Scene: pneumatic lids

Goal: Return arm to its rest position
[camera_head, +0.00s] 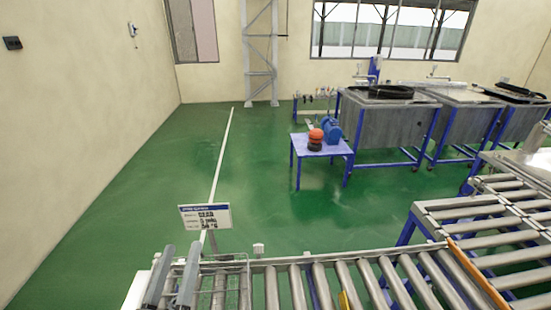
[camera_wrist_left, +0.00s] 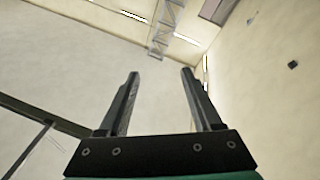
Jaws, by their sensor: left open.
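My left gripper (camera_head: 180,252) shows at the bottom left of the head view as two grey fingers pointing up, apart from each other. It stands by the left end of the roller conveyor (camera_head: 330,284). In the left wrist view my left gripper (camera_wrist_left: 160,74) is open, with its two dark fingers spread and nothing between them. It points up toward the bare wall and ceiling. My right gripper is not in view.
A small sign (camera_head: 205,216) stands close to the left gripper, behind the conveyor. A blue table (camera_head: 322,148) holds an orange-and-black object and a blue device. Grey tanks (camera_head: 388,125) stand at the back right. The green floor (camera_head: 120,205) at left is clear.

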